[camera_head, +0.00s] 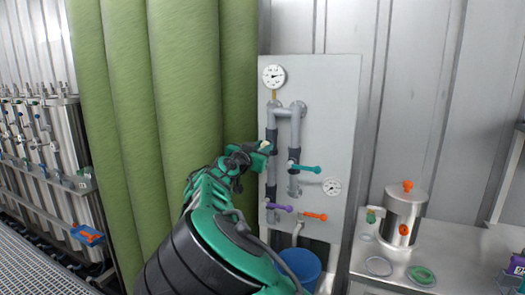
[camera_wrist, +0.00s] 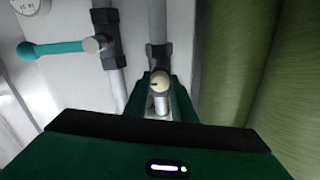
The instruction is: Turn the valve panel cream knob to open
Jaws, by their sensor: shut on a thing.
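The valve panel (camera_head: 335,85) is a pale grey board on the wall with grey pipes and dark fittings. The cream knob (camera_wrist: 160,79) sits on the left pipe, and in the head view a small part of it (camera_head: 265,144) shows at my gripper's tip. My gripper (camera_wrist: 161,100) is shut on the knob, with a dark green finger on either side of it. My green and black arm hides part of the panel's left edge in the head view. In the wrist view a small dark mark shows on the knob's face.
A teal handle (camera_head: 308,168) is close by on the right pipe. Purple (camera_head: 280,207) and orange (camera_head: 314,216) handles are below. A blue bucket (camera_head: 303,268) is underneath, and a bench with a steel pot (camera_head: 404,212) is at right.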

